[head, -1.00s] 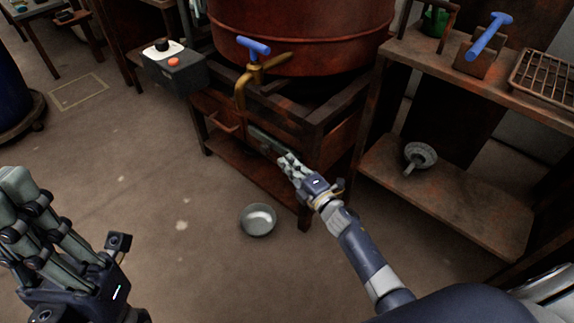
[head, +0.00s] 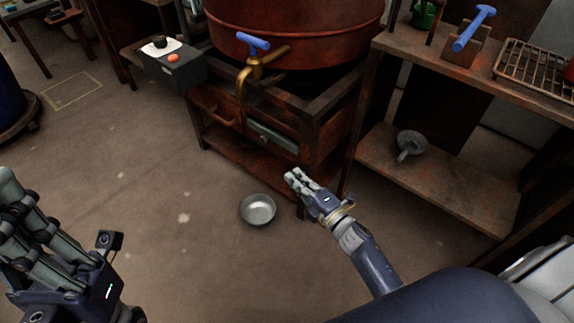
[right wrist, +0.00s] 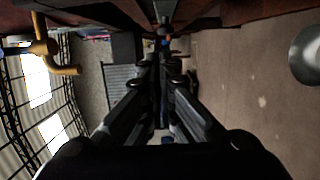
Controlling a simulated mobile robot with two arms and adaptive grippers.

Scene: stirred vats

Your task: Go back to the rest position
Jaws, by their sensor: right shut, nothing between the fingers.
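My right gripper (head: 290,178) is shut and empty in the head view. It is in front of the vat's stand, to the right of and above the metal bowl in the picture. In the right wrist view its fingers (right wrist: 160,62) are together with nothing between them. My left gripper (head: 12,200) is at the lower left of the head view. Its fingers are partly cut off by the frame edge, and I cannot tell whether it is open or shut.
A red-brown vat (head: 290,35) with a brass tap (head: 243,82) stands on a rusty stand (head: 335,115). A metal bowl (head: 257,210) is on the floor. A shelf (head: 450,185) with a strainer-like item (head: 411,143) stands at right. The floor at lower centre is clear.

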